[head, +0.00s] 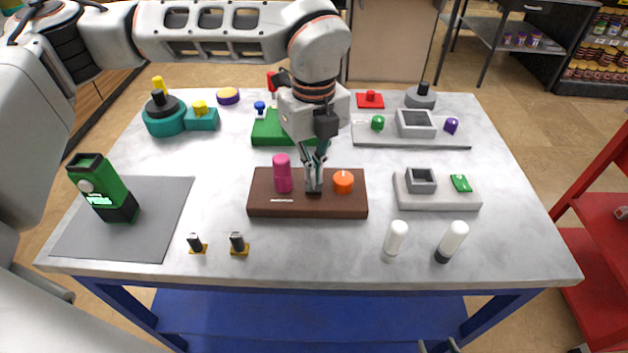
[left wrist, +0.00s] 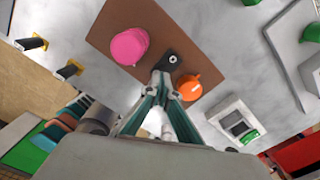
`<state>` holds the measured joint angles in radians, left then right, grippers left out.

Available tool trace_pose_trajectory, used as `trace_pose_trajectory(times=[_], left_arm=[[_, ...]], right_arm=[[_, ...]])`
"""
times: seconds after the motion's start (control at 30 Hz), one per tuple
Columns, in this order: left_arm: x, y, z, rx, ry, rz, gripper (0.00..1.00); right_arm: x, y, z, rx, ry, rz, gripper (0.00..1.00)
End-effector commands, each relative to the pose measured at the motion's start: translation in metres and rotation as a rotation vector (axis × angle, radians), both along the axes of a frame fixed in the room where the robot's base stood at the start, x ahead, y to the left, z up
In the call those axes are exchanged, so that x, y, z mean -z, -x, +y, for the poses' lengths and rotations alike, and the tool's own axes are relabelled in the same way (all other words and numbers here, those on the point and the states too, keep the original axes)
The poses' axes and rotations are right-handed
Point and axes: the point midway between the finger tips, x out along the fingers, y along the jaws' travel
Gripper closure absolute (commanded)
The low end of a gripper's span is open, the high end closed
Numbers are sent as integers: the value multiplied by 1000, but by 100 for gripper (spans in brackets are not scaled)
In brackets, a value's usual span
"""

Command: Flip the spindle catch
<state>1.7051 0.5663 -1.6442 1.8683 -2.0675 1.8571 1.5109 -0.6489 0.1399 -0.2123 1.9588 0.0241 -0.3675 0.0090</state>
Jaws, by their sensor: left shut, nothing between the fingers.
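A brown block (head: 264,205) stands in the middle of the table with a pink cylinder (head: 282,175) and an orange knob (head: 343,182) on it. Between these, a dark flat catch with a pale round pin (left wrist: 173,58) shows in the left wrist view; I take it for the spindle catch. My left gripper (head: 314,184) reaches down from above, between the cylinder and the knob. Its fingers are shut and empty, and the tips (left wrist: 162,82) are right by the near end of the catch. I cannot tell whether they touch it.
A grey mat (head: 150,240) with a green device (head: 103,190) lies at the left. Two small black pegs (head: 238,243) and two white bottles (head: 396,238) stand at the front. A grey fixture (head: 437,198) is at the right.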

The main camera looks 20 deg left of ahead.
Motion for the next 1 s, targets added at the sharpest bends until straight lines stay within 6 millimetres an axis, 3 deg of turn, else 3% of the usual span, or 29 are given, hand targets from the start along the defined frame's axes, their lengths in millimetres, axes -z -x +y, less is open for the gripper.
trace_pose_trajectory(times=[1.0], left_arm=[[14, 0, 0, 0, 0, 0, 100]], right_arm=[[10, 2, 0, 0, -1, 6, 60]])
